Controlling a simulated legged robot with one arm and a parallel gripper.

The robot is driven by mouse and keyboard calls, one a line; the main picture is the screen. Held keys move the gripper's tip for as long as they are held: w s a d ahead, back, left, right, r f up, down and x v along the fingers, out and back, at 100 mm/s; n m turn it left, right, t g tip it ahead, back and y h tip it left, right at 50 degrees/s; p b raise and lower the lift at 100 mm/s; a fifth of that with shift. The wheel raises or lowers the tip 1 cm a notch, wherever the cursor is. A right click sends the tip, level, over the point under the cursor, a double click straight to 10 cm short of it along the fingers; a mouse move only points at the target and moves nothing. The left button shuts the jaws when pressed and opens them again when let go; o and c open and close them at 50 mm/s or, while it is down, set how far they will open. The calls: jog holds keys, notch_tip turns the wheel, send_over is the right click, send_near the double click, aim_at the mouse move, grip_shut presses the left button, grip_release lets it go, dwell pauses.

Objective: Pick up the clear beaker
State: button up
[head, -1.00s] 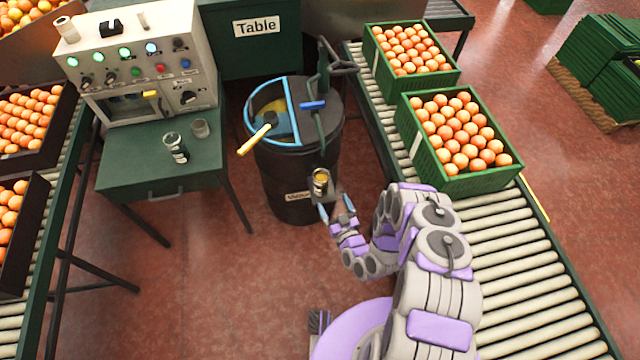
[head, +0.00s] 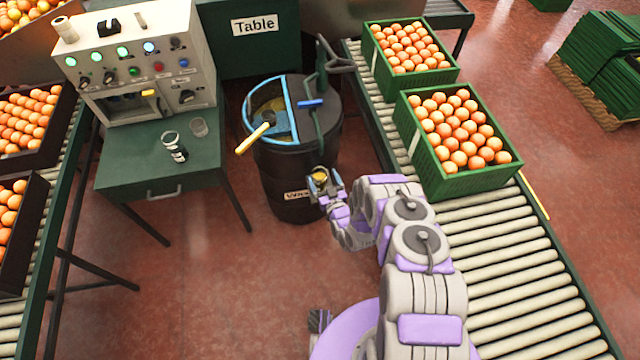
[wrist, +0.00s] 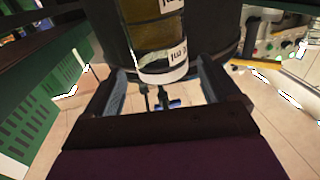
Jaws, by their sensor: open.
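A clear beaker with amber liquid and a white printed band (wrist: 163,62) is at the front of the black barrel; in the head view (head: 320,176) it is small and partly covered by my gripper. My gripper (head: 324,192) is at this beaker. In the wrist view my gripper (wrist: 165,85) is open, with one finger on each side of the beaker's lower part. I cannot tell whether the fingers touch it.
The green table (head: 130,170) carries a control panel (head: 140,65). A roller conveyor (head: 500,250) with green crates of oranges (head: 480,185) runs along the right.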

aim_at(317, 168)
jog(key=b+x, duration=0.2)
jog(key=x, duration=0.3)
jog(key=shift+a, duration=0.25)
jog(key=shift+d+r, duration=0.1)
jog(key=shift+c, duration=0.3)
jog(key=c, duration=0.3)
grip_shut()
jog(key=shift+r, duration=0.1)
